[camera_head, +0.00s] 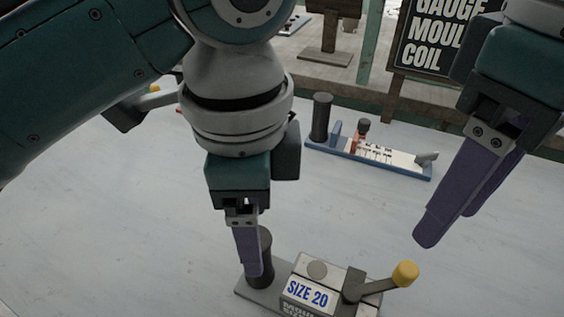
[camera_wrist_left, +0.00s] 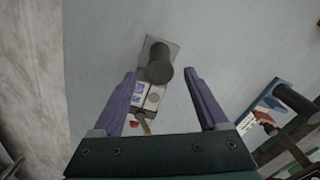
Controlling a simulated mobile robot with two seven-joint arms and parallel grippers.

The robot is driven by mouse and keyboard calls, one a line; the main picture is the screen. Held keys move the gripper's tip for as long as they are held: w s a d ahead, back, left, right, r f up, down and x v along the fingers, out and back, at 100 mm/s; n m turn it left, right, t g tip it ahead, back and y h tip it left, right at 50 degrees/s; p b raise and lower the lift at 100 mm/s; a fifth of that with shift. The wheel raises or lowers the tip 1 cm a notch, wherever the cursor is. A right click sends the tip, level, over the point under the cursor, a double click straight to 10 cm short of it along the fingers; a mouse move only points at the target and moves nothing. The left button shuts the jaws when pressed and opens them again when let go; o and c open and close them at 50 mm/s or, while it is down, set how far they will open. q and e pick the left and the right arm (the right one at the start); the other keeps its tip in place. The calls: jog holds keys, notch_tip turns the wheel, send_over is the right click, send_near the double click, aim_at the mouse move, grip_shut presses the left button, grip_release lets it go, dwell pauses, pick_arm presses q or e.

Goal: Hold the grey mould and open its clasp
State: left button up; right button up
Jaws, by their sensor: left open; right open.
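The grey mould (camera_head: 256,292) stands at the bottom of the head view, with an upright dark post (camera_head: 267,255) on its left and a block marked SIZE 20 (camera_head: 307,292). Its clasp lever (camera_head: 375,285) with a yellow knob (camera_head: 405,273) sticks out to the right. My left gripper (camera_head: 250,272) points down at the post, partly covering it. In the left wrist view its open fingers (camera_wrist_left: 160,74) lie on either side of the post (camera_wrist_left: 158,64); contact cannot be told. My right gripper (camera_head: 446,228) is open and empty, above and to the right of the knob.
A blue-based device (camera_head: 350,155) with a dark post and a grey lever stands farther back. A dark sign (camera_head: 430,45) reading GAUGE MOULD COIL stands behind the table. The pale tabletop (camera_head: 120,220) is clear to the left and between the two devices.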

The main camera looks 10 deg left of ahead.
aim_at(310, 283)
pick_arm(q)
notch_tip(310, 283, down, 8)
jog(key=shift+f, duration=0.25)
grip_shut()
dwell(0.6)
dwell(0.8)
